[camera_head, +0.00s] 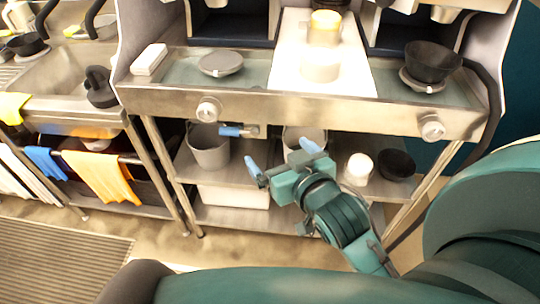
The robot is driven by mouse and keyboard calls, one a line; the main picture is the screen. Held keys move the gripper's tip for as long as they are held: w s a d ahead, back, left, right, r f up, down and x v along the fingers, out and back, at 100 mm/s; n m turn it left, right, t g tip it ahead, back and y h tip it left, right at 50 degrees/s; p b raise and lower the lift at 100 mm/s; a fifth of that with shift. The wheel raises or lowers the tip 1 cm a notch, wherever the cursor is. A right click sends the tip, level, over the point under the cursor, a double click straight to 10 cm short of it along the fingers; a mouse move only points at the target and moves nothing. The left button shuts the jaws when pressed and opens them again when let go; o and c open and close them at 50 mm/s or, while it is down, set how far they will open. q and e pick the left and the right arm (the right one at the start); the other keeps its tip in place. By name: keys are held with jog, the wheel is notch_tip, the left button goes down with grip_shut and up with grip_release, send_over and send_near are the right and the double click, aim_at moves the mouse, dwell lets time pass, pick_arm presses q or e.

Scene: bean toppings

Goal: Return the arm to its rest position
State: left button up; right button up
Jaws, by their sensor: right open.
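My right gripper (281,165) is in front of the counter's lower shelf. Its two blue-tipped fingers are spread apart with nothing between them. The teal right arm reaches in from the lower right, and a large part of it fills the bottom and right of the view. My left gripper is not in view.
A steel counter (290,103) holds a grey disc (221,63), a white block (149,59) and a black bowl (433,61). The shelf below holds a grey bucket (208,146), a white cup (359,167) and a black bowl (396,164). A sink (62,77) is at left.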

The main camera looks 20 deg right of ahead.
jog(key=shift+a, duration=0.15)
dwell(0.5)
jog(key=s+a+f+n+g+y, duration=0.1)
jog(key=s+f, duration=0.3)
jog(key=f, duration=0.6)
jog(key=s+a+f+n+g+y, duration=0.2)
jog(key=s+a+f+g, duration=0.1)
jog(key=f, duration=0.7)
jog(key=shift+s+a+f, duration=0.2)
jog(key=shift+s+a, duration=0.35)
jog(key=shift+s, duration=0.55)
